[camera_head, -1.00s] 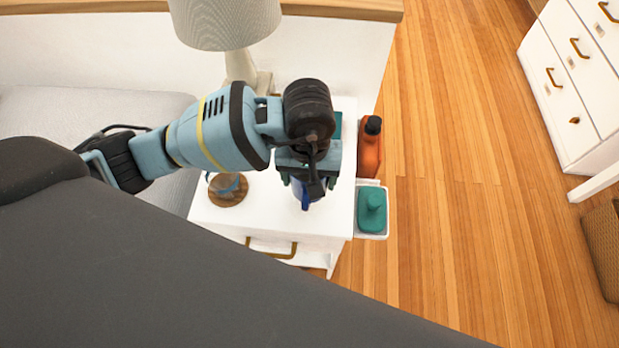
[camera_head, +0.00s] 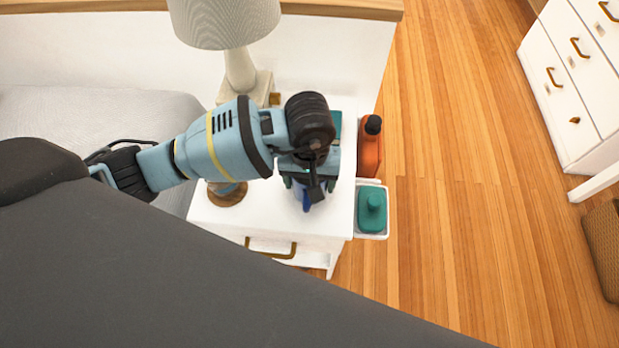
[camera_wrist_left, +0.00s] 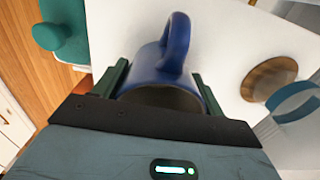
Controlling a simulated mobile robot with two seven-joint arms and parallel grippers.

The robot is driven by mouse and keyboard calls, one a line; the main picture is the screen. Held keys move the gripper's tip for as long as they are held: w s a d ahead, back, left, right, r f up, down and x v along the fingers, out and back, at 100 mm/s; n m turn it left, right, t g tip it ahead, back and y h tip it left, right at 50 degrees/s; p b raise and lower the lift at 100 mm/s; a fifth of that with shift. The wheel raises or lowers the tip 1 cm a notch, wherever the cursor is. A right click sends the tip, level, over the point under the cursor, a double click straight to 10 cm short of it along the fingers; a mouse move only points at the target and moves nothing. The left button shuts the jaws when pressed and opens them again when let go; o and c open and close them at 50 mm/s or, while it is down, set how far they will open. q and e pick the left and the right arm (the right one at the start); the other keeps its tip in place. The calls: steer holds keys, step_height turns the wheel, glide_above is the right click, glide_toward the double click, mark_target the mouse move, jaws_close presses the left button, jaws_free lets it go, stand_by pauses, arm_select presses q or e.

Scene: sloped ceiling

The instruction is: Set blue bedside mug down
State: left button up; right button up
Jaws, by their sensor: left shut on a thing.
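The blue mug (camera_wrist_left: 152,68) is between the fingers of my left gripper (camera_wrist_left: 160,88) in the left wrist view, its handle facing away from the palm side. My left gripper is shut on it. In the head view the left gripper (camera_head: 308,190) is over the white bedside table (camera_head: 267,222), with only a bit of the blue mug (camera_head: 304,200) showing under it. The mug's base is hidden, so I cannot tell whether it touches the tabletop. My right gripper is not in view.
A round wooden coaster (camera_head: 226,196) lies left of the gripper on the table. A lamp (camera_head: 240,70) stands behind. An orange bottle (camera_head: 370,150) and a teal bottle in a white bin (camera_head: 374,235) are at the right edge. A bed (camera_head: 90,115) is at left.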

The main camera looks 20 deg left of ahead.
arm_select(q)
steer(key=o, duration=1.2)
steer(key=shift+c, duration=0.2)
step_height(320, 180, up, 12)
steer(key=p, duration=0.1)
steer(key=shift+r, duration=0.1)
